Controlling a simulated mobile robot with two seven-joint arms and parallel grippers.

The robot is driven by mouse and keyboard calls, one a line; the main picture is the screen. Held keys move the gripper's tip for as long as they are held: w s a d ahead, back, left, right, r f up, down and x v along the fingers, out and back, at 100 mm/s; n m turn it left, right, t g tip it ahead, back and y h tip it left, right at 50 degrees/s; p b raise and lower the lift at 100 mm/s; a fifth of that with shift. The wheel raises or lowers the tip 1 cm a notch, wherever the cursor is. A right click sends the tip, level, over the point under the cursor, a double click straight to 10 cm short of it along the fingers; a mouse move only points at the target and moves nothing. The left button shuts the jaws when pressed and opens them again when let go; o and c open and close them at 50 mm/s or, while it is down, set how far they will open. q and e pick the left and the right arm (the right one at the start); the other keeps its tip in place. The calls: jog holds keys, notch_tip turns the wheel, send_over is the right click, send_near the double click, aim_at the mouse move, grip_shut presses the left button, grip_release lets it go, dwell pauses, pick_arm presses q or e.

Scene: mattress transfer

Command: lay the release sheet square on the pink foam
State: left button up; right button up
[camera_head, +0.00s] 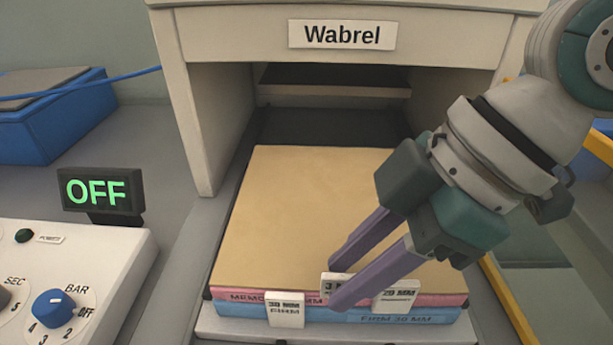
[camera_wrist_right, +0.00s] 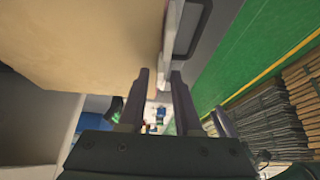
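A tan sheet (camera_head: 310,200), which looks like the release sheet, lies flat over the pink foam (camera_head: 240,297). It hides the foam's top; pink shows along the front edge, where the two look roughly in line. My right gripper (camera_head: 336,283) is at the front edge of the stack, its purple fingers apart. In the right wrist view the gripper (camera_wrist_right: 159,75) shows a gap between its fingers, with the tan sheet's edge (camera_wrist_right: 145,45) close to the tips. I cannot tell whether they touch it. My left gripper is out of view.
Blue foam (camera_head: 340,314) lies under the pink. White tags (camera_head: 286,310) hang at the front. A machine marked Wabrel (camera_head: 342,35) arches over the back. A control box (camera_head: 95,270) and blue box (camera_head: 50,125) stand left; a yellow rail (camera_head: 510,300) runs right.

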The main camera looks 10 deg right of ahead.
jog(key=shift+o, duration=0.2)
jog(key=shift+r, duration=0.2)
jog(key=p+v, duration=0.1)
jog(key=v, duration=1.1)
jog(key=shift+p, duration=0.35)
